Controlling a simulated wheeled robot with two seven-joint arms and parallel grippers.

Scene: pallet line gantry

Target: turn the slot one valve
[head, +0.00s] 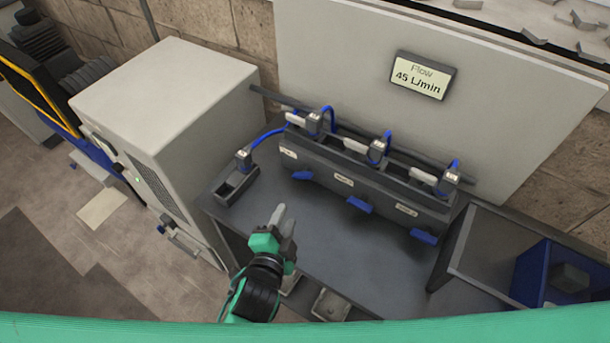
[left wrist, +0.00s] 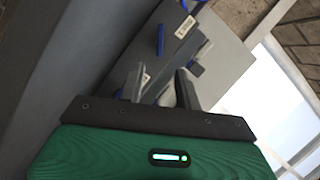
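A dark manifold block (head: 325,175) stands on the grey bench against the panel. Three blue valve handles stick out of its front: a left one (head: 302,175), a middle one (head: 360,205) and a right one (head: 423,237). Each has a small white label above it, too small to read surely. My left gripper (head: 282,221) is in front of the left handle, lower in the picture and apart from it. Its fingers, also in the left wrist view (left wrist: 162,85), are apart with nothing between them. A blue handle (left wrist: 160,40) shows beyond them there. My right gripper is out of view.
A display (head: 423,76) on the panel reads "Flow 45 L/min". A dark holder (head: 237,184) with a blue-hosed connector sits left of the manifold. A pale cabinet (head: 165,95) stands at left, and a blue bin (head: 540,280) at right. The bench front is clear.

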